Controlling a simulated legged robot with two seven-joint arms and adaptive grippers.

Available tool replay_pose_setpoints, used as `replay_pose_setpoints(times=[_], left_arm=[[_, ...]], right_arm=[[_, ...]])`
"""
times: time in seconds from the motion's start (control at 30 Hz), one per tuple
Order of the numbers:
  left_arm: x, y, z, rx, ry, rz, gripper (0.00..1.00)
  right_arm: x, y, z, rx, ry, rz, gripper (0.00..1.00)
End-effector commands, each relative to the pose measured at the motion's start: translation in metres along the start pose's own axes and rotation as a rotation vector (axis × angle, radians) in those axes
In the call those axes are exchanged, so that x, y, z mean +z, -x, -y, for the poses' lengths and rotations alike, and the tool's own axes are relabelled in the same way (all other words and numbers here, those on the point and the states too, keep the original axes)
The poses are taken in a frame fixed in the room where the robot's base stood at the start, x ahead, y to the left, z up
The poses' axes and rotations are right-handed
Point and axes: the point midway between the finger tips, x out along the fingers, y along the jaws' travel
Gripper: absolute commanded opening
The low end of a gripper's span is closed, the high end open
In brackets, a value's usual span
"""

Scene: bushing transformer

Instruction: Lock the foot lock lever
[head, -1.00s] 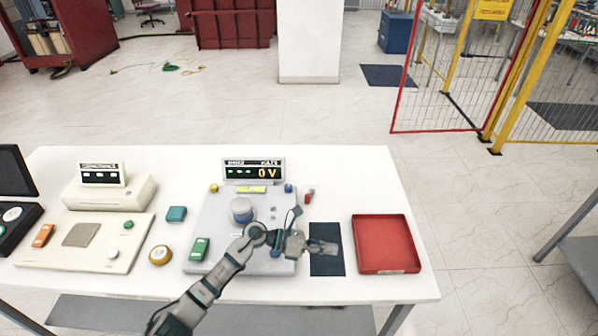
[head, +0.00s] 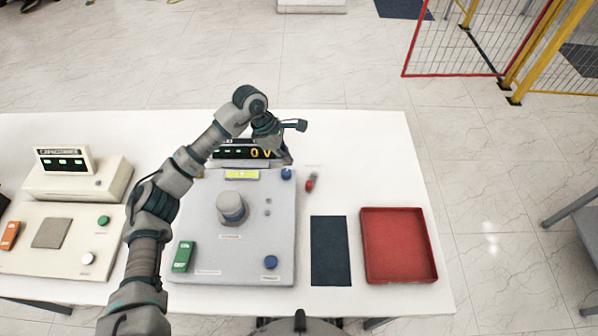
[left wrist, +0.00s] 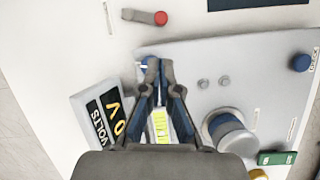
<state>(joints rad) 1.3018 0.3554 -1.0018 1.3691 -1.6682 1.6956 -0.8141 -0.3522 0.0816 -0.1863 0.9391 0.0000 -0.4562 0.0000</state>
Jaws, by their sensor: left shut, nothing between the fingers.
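A small lever with a red end (head: 310,184) lies on the white table just right of the grey panel's back corner. It also shows in the left wrist view (left wrist: 146,17), with a grey shaft and red tip. I cannot tell for sure that this is the foot lock lever. My left gripper (head: 286,160) is shut and empty. It points down beside the volt display (head: 232,152), near the back blue knob (head: 287,174). In the left wrist view its fingers (left wrist: 160,66) partly hide that knob, and the lever lies apart beyond their tips. My right gripper is out of view.
The grey panel (head: 205,265) carries a round post (head: 231,207), a green switch (head: 183,256) and a front blue knob (head: 270,262). A dark mat (head: 330,250) and a red tray (head: 398,270) lie to its right. The table behind the tray is clear.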

Motion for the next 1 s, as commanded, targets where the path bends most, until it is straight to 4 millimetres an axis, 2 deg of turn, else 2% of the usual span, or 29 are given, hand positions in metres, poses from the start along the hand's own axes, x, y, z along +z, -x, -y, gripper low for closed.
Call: replay_pose_setpoints(times=[0.1, 0.23, 0.37, 0.5, 0.7, 0.83, 1.0], left_arm=[[-0.001, -0.001, -0.002, -0.002, 0.002, 0.001, 0.00], [-0.001, -0.008, -0.002, -0.005, 0.002, 0.002, 0.00], [0.000, -0.027, -0.001, -0.005, 0.001, 0.003, 0.00], [0.001, -0.054, 0.000, -0.006, 0.002, 0.004, 0.00], [0.000, -0.085, -0.001, -0.005, 0.002, 0.003, 0.00], [0.001, -0.097, -0.001, -0.002, 0.002, 0.003, 0.00], [0.001, -0.102, -0.001, -0.002, 0.001, 0.004, 0.00]], right_arm=[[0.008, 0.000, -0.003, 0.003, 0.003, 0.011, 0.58], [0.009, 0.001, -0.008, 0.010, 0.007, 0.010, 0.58], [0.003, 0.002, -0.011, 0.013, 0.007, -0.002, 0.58], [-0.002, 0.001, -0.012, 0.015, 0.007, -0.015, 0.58], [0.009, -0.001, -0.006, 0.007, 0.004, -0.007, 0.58], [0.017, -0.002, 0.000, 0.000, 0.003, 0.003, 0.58], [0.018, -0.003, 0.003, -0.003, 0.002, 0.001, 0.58]])
